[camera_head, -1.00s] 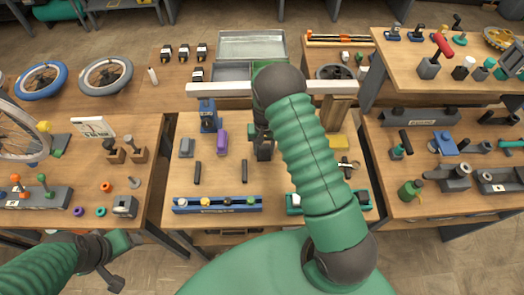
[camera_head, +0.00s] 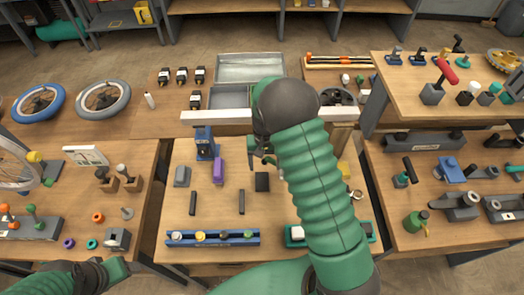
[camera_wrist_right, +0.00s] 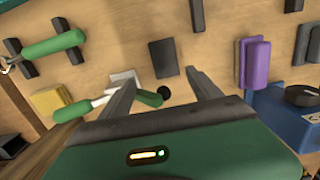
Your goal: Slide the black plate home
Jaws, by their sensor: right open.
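A small black plate (camera_head: 262,182) lies on the middle table, right of the purple block (camera_head: 218,171). In the right wrist view the black plate (camera_wrist_right: 163,57) lies flat on the wood just beyond my fingertips, untouched. My right gripper (camera_head: 263,157) is above the table, just behind the plate, partly hidden by my own arm. Its two fingers are apart and empty in the right wrist view (camera_wrist_right: 160,84). My left gripper (camera_head: 112,270) is low at the left, away from the plate; its jaws are too unclear to read.
A blue vise (camera_head: 205,143) stands behind the purple block. Two dark bars (camera_head: 241,201) lie nearer the front. A blue rail (camera_head: 212,238) and a teal tray (camera_head: 296,235) line the front edge. A white beam (camera_head: 215,116) crosses the back. Green-handled tools (camera_wrist_right: 55,46) lie nearby.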

